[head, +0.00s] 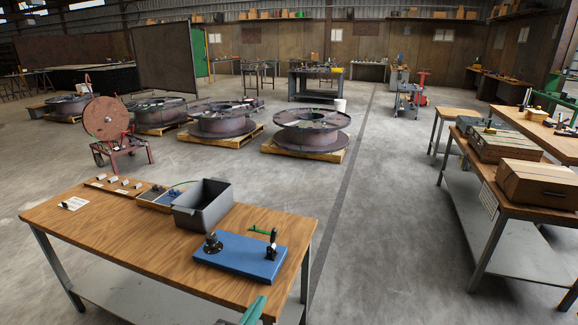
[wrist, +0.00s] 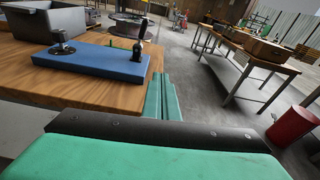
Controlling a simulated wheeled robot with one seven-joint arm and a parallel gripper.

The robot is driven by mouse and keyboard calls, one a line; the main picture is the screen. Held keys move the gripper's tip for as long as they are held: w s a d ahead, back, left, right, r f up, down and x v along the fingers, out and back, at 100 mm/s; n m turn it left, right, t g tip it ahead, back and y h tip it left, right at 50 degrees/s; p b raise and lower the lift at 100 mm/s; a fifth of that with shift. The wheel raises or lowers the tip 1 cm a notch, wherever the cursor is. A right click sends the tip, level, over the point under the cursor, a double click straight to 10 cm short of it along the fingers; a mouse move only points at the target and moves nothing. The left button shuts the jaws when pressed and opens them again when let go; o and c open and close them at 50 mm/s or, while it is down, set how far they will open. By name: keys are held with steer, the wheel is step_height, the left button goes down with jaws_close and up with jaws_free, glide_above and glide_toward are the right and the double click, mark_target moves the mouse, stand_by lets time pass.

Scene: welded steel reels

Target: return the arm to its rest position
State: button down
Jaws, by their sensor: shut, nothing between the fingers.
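My gripper (wrist: 161,82) shows in the wrist view as two teal fingers lying together, shut and empty. It is beside the right edge of the wooden table (wrist: 75,95), with a blue board (wrist: 92,62) ahead and to the left. In the head view, a teal part of my arm shows at the bottom edge, in front of the wooden table (head: 130,240). The blue board (head: 240,257) lies on that table with a dark round fitting (head: 213,243) and a dark upright clamp (head: 271,245) on it. The rest of my arm is out of the head view.
A grey open bin (head: 203,205) stands behind the board. Benches with wooden boxes (head: 537,184) stand at the right. Large steel reels (head: 311,130) rest on pallets behind. A red bin (wrist: 292,125) stands on the floor at right. Grey floor between the tables is clear.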

steer(key=s+d+f+m+g+y, duration=0.1)
steer(key=s+f+m+y, duration=0.2)
steer(key=s+f+m, duration=0.6)
steer(key=s+d+f+m+y, duration=0.15)
steer(key=s+f+m, duration=0.35)
steer(key=s, duration=0.8)
steer(key=s+d+r+m, duration=0.2)
steer(key=s+r+m, duration=0.1)
steer(key=s+m, duration=0.3)
steer(key=s+d+r+m, duration=0.2)
steer(key=s+m, duration=0.4)
steer(key=s, duration=0.3)
steer(key=s+d+r+m+t, duration=0.1)
steer(key=s+d+r+m, duration=0.1)
steer(key=s+r+m, duration=0.2)
steer(key=s+m, duration=0.2)
steer(key=s, duration=0.1)
steer(key=shift+s+m+y, duration=0.3)
steer(key=shift+m+y, duration=0.05)
steer(key=shift+m, duration=0.05)
